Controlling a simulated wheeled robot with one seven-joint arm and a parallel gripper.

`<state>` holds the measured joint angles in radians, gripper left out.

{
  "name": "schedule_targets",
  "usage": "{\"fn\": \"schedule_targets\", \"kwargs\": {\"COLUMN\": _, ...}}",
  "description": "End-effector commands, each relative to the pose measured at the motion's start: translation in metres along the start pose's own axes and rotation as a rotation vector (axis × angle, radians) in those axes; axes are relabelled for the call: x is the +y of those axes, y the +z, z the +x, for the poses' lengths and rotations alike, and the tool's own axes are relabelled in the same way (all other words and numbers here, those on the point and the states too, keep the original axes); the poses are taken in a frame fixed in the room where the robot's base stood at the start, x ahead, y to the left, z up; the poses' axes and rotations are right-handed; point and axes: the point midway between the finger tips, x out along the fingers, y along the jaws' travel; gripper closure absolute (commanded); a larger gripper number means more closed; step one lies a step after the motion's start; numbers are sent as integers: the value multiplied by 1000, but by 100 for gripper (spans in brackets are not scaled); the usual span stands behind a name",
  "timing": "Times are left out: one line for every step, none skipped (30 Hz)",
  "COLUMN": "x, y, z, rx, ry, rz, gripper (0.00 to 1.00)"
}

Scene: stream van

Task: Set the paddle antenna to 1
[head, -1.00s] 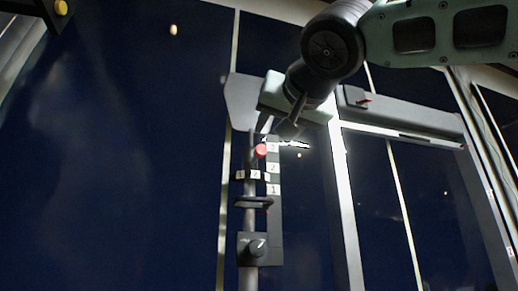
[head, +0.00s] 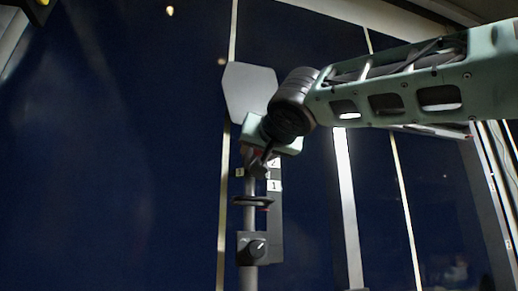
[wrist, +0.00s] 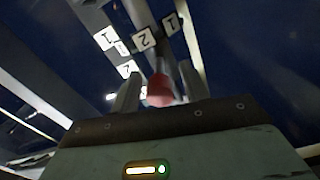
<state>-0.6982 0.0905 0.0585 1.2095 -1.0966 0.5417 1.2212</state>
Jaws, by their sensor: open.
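The paddle antenna (head: 248,88), a pale grey flat panel, stands on top of a grey mast in the head view. A dark scale strip beside the mast carries white number labels; the 1 label (head: 274,186) shows, while those above are partly covered by my gripper. My gripper (head: 262,166) is in front of the upper scale, pointing down. In the wrist view my gripper (wrist: 160,86) is open, with a red knob (wrist: 160,91) between its fingers. I cannot tell whether the fingers touch it. The knob is mostly hidden in the head view.
Lower on the mast are a dark bracket (head: 252,201) and a box with a dial knob (head: 256,248). A bright upright post (head: 344,190) stands to the right. The dark wall to the left is clear.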

Motion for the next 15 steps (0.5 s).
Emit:
{"fn": "schedule_targets", "kwargs": {"x": 0, "y": 0, "z": 0, "rx": 0, "ry": 0, "rz": 0, "gripper": 55}}
{"fn": "schedule_targets", "kwargs": {"x": 0, "y": 0, "z": 0, "rx": 0, "ry": 0, "rz": 0, "gripper": 63}}
{"fn": "schedule_targets", "kwargs": {"x": 0, "y": 0, "z": 0, "rx": 0, "ry": 0, "rz": 0, "gripper": 74}}
{"fn": "schedule_targets", "kwargs": {"x": 0, "y": 0, "z": 0, "rx": 0, "ry": 0, "rz": 0, "gripper": 83}}
{"fn": "schedule_targets", "kwargs": {"x": 0, "y": 0, "z": 0, "rx": 0, "ry": 0, "rz": 0, "gripper": 91}}
{"fn": "schedule_targets", "kwargs": {"x": 0, "y": 0, "z": 0, "rx": 0, "ry": 0, "rz": 0, "gripper": 100}}
{"fn": "schedule_targets", "kwargs": {"x": 0, "y": 0, "z": 0, "rx": 0, "ry": 0, "rz": 0, "gripper": 100}}
{"fn": "schedule_targets", "kwargs": {"x": 0, "y": 0, "z": 0, "rx": 0, "ry": 0, "rz": 0, "gripper": 100}}
{"fn": "schedule_targets", "kwargs": {"x": 0, "y": 0, "z": 0, "rx": 0, "ry": 0, "rz": 0, "gripper": 100}}
{"fn": "schedule_targets", "kwargs": {"x": 0, "y": 0, "z": 0, "rx": 0, "ry": 1, "rz": 0, "gripper": 100}}
{"fn": "schedule_targets", "kwargs": {"x": 0, "y": 0, "z": 0, "rx": 0, "ry": 2, "rz": 0, "gripper": 100}}
{"fn": "schedule_targets", "kwargs": {"x": -1, "y": 1, "z": 0, "rx": 1, "ry": 5, "rz": 0, "gripper": 100}}
{"fn": "schedule_targets", "kwargs": {"x": -1, "y": 1, "z": 0, "rx": 2, "ry": 8, "rz": 1, "gripper": 100}}
{"fn": "schedule_targets", "kwargs": {"x": -2, "y": 1, "z": 0, "rx": 3, "ry": 13, "rz": 1, "gripper": 100}}
{"fn": "schedule_targets", "kwargs": {"x": -2, "y": 2, "z": 0, "rx": 4, "ry": 23, "rz": 2, "gripper": 100}}
